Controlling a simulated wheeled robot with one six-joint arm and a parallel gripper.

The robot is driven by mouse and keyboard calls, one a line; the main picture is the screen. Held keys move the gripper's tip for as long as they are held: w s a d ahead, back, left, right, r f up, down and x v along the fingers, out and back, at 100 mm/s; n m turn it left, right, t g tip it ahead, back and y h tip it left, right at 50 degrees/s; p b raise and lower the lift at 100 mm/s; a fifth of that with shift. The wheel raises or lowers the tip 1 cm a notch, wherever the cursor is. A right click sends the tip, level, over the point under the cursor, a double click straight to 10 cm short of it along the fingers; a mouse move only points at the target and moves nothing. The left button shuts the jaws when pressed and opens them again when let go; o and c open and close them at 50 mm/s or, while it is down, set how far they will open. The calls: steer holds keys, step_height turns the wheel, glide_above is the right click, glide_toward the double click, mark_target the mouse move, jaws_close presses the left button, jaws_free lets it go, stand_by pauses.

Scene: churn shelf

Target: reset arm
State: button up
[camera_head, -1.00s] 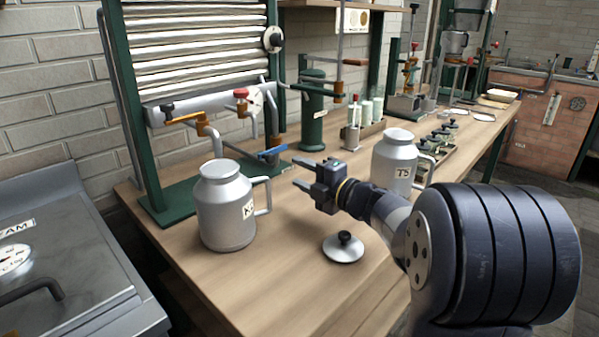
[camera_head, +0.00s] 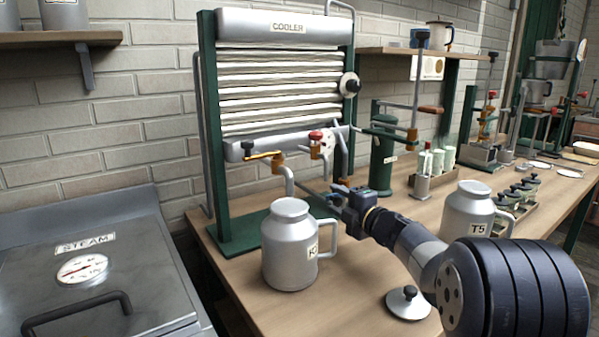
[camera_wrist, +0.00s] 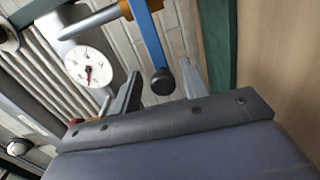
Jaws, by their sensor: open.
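My gripper (camera_head: 338,192) is open over the bench, just in front of the cooler's lower pipes. In the wrist view its two fingers (camera_wrist: 160,70) stand apart. A blue lever (camera_wrist: 149,45) with a dark round end shows between them in that view. I cannot tell how far the lever is from the fingers, and nothing is seen gripped. My arm reaches in from the lower right. A silver can (camera_head: 289,248) with a "K" label, partly cut from view, stands left of and below the gripper. A silver can marked T5 (camera_head: 466,212) stands to the right.
The cooler (camera_head: 280,85) stands behind the gripper, with an orange-handled tap and a red knob. A round lid (camera_head: 408,304) lies on the bench (camera_head: 345,300) below the arm. A steam unit (camera_head: 90,270) is at left. A dial (camera_wrist: 88,67) shows in the wrist view.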

steer(key=shift+f, duration=0.15)
steer(key=shift+f+b, duration=0.15)
steer(key=shift+b, duration=0.3)
steer(key=p+v, duration=0.1)
steer(key=v, duration=1)
steer(key=x, duration=1.1)
steer(key=shift+w+a+r, duration=0.1)
steer(key=shift+r, duration=0.15)
steer(key=shift+r+m+p, duration=0.4)
steer(key=shift+r+p, duration=0.1)
steer(key=shift+p, duration=0.15)
steer(key=shift+m+p, duration=0.35)
steer(key=shift+m, duration=0.05)
